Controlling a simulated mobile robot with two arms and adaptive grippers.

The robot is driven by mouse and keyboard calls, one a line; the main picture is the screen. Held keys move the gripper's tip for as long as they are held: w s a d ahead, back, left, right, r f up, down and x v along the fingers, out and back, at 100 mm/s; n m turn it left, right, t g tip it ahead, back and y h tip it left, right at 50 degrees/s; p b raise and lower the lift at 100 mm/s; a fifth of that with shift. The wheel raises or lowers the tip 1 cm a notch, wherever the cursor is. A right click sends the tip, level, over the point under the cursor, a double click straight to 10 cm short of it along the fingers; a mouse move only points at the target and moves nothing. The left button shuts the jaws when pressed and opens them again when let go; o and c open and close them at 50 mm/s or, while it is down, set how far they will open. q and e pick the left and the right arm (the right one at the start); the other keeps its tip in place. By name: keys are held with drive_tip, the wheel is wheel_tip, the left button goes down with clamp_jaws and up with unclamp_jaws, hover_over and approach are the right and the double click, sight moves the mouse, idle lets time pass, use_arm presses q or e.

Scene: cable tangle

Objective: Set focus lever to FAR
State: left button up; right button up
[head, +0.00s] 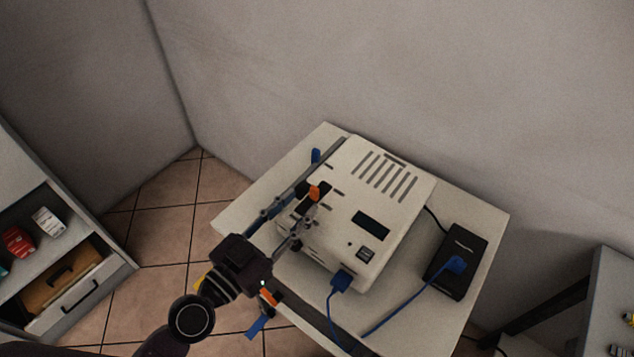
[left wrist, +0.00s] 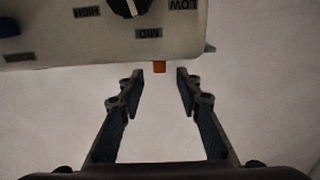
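A white box-shaped device (head: 378,190) with vents and a dark display sits on the table. An orange tab (head: 314,192), perhaps the focus lever, shows at its left side by my left gripper (head: 292,222). In the left wrist view my left gripper (left wrist: 158,75) is open, its two fingers apart with nothing between them. A small orange tab (left wrist: 159,67) sticks out below the device's edge, just ahead of the gap between the fingertips. No FAR marking is readable. My right gripper is not in view.
A black dial (left wrist: 130,6) has upside-down HIGH, MID and LOW labels around it. A blue plug (head: 341,281) sits at the device's front. A black power box (head: 457,262) with a blue plug stands on the table (head: 487,218) at right. Shelves (head: 45,255) stand at left.

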sight(313, 191)
use_arm(q)
drive_tip(key=p+x, duration=0.1)
drive_tip(key=x, duration=0.4)
drive_tip(key=shift+w+r+p, duration=0.1)
drive_tip(key=shift+p, duration=0.25)
drive_tip(key=shift+w+d, duration=0.35)
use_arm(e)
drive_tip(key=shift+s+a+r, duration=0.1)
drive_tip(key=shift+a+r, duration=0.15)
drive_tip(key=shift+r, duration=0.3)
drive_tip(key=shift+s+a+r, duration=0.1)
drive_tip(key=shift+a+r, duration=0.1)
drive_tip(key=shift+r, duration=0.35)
use_arm(q)
drive_tip(key=shift+c, duration=1.1)
clamp_jaws()
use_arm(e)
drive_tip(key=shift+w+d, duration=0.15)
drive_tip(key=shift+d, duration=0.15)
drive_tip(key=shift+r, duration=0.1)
